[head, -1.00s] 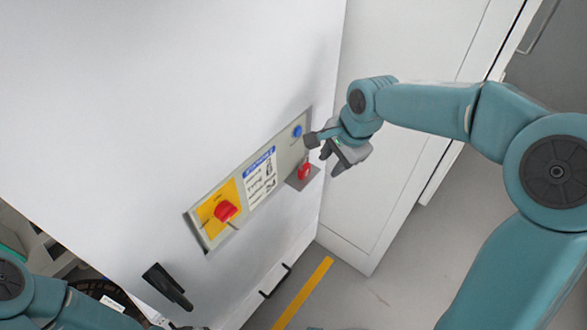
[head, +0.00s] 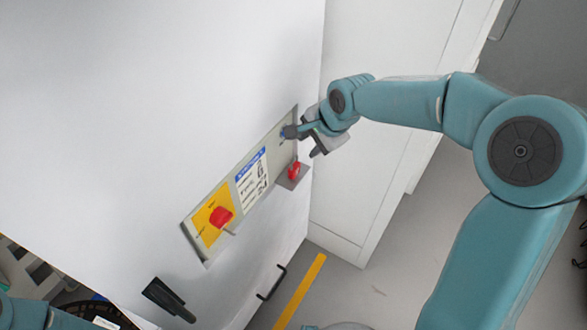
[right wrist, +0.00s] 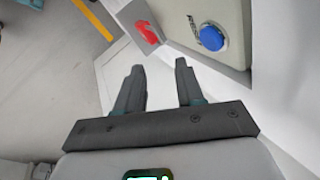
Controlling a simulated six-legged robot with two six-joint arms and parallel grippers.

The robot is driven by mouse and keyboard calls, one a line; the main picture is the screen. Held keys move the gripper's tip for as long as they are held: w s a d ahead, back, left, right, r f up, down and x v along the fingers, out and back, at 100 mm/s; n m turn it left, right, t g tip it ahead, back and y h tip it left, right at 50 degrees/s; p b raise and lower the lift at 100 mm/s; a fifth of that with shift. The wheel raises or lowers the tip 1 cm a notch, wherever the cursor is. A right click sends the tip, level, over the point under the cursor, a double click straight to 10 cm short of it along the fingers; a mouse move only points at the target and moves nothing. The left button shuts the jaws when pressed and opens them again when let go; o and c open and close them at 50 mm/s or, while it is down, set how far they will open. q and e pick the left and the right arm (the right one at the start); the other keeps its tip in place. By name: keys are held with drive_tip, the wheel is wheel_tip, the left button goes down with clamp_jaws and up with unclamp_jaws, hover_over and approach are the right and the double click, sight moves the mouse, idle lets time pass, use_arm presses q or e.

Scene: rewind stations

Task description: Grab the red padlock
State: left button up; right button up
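The red padlock (head: 293,171) hangs at a small grey bracket at the right end of the control panel. In the right wrist view the padlock (right wrist: 147,32) is beyond and slightly left of the fingertips. My right gripper (head: 302,143) is open and empty, just above the padlock and apart from it. In the right wrist view its two fingers (right wrist: 158,68) stand spread with nothing between them. My left gripper is out of view; only part of my left arm shows at the bottom left.
The panel (head: 252,157) on the white cabinet carries a blue button (right wrist: 211,38), right of the fingers in the wrist view, and a red rotary switch (head: 221,218). A black handle (head: 168,298) sits below. Floor with a yellow stripe (head: 301,290) is clear at right.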

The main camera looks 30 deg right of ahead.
sight(297, 156)
drive_tip(key=x, duration=0.7)
drive_tip(key=shift+w+a+f+p, duration=0.1)
drive_tip(key=shift+w+a+p, duration=0.05)
drive_tip(key=shift+a+p, duration=0.15)
clamp_jaws()
